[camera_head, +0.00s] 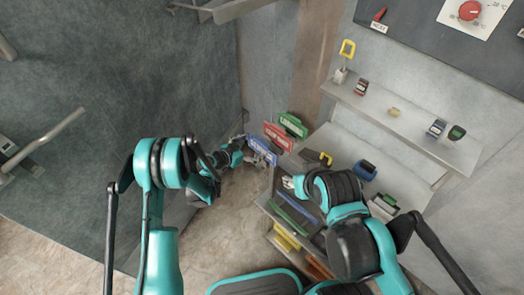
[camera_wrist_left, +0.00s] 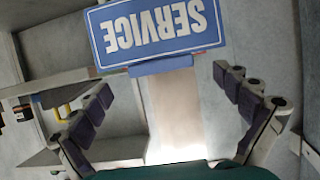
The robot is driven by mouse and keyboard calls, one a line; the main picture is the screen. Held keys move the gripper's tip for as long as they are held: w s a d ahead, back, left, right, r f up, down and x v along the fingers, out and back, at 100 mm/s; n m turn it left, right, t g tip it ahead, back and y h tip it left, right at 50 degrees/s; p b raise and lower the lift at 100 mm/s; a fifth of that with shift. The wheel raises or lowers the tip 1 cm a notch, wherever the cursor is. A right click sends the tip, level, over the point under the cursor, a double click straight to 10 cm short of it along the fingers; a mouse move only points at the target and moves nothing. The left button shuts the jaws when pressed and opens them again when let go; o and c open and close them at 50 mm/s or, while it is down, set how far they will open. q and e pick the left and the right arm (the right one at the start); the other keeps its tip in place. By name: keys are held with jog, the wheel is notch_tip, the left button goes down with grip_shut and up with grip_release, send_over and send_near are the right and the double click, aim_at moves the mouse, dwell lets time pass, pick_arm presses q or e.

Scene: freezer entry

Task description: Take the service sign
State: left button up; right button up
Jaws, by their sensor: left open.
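The blue service sign (camera_head: 262,150) stands at the front of a row of signs by the left end of the shelf unit. In the left wrist view the service sign (camera_wrist_left: 160,30) shows large and upside down, just beyond the fingertips. My left gripper (camera_head: 250,150) is close to the sign in the head view. In the left wrist view my left gripper (camera_wrist_left: 165,85) is open, with its fingers spread and nothing between the pads. My right gripper (camera_head: 288,183) is over the lower shelf; its finger opening is too small to tell.
A red sign (camera_head: 279,137) and a green sign (camera_head: 293,125) stand just behind the blue one. The shelf unit (camera_head: 395,121) holds small coloured padlock-like items. A tray with long coloured items (camera_head: 292,213) lies under my right gripper. A metal handle (camera_head: 48,140) juts out at the left.

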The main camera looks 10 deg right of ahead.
aim_at(261, 142)
pick_arm(q)
jog(key=b+x, duration=0.1)
jog(key=x, duration=0.3)
jog(key=shift+b, duration=0.4)
jog(key=shift+w+d, duration=0.25)
jog(key=shift+d, duration=0.15)
jog(key=shift+s, duration=0.1)
jog(key=c, duration=1.6)
